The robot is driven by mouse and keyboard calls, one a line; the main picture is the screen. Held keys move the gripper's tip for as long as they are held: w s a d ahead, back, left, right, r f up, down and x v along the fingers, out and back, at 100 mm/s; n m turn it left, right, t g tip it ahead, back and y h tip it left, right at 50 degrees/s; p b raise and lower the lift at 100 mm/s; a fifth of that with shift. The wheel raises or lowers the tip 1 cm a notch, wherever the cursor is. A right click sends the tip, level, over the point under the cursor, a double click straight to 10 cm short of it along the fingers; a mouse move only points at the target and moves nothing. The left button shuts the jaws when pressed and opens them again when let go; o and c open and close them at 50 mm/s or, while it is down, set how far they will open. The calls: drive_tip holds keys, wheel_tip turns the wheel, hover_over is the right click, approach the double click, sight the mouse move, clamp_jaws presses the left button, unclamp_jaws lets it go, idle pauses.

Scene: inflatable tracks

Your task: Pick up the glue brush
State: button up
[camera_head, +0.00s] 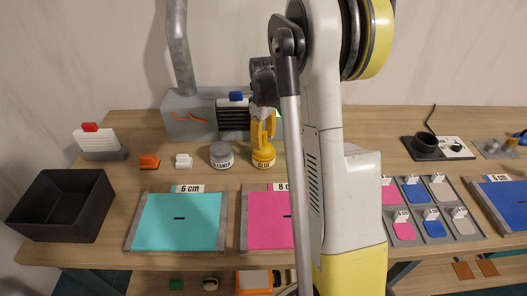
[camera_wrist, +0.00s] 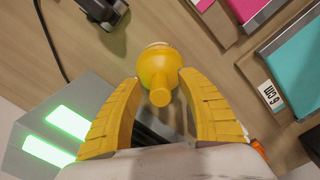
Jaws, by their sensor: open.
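The yellow glue pot (camera_head: 263,158), labelled GLUE, stands upright on the wooden table in the head view, left of my arm. The glue brush (camera_wrist: 160,94) shows in the wrist view as a yellow round-ended handle rising from the pot toward the camera. My gripper (camera_wrist: 160,78) is open and empty, with one yellow finger on each side of the brush handle. A gap shows beside each finger. In the head view my gripper (camera_head: 263,129) is directly above the pot, and the brush is hard to tell from the yellow fingers.
A grey cleaner jar (camera_head: 221,155) stands just left of the pot. A grey fume extractor box (camera_head: 188,118) is behind. Teal (camera_head: 180,220) and pink (camera_head: 265,222) sheets lie in front. A black bin (camera_head: 60,205) is far left. My arm hides part of the table.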

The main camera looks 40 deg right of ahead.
sight(265, 132)
drive_tip(key=shift+f, duration=0.9)
drive_tip(key=shift+r, duration=0.1)
drive_tip(key=shift+c, duration=0.5)
clamp_jaws()
drive_tip(key=shift+r, duration=0.15)
drive_tip(key=shift+r, duration=0.3)
wheel_tip(265, 132, up, 4)
drive_tip(key=shift+s+d+p, duration=0.1)
drive_tip(key=shift+d+p, duration=0.05)
drive_tip(key=shift+p, duration=0.85)
drive_tip(key=s+d+r+p, duration=0.2)
drive_tip(key=s+d+r, duration=0.4)
drive_tip(key=s+d, duration=0.1)
drive_tip(key=shift+s+d+p, duration=0.4)
drive_tip(key=shift+d, duration=0.1)
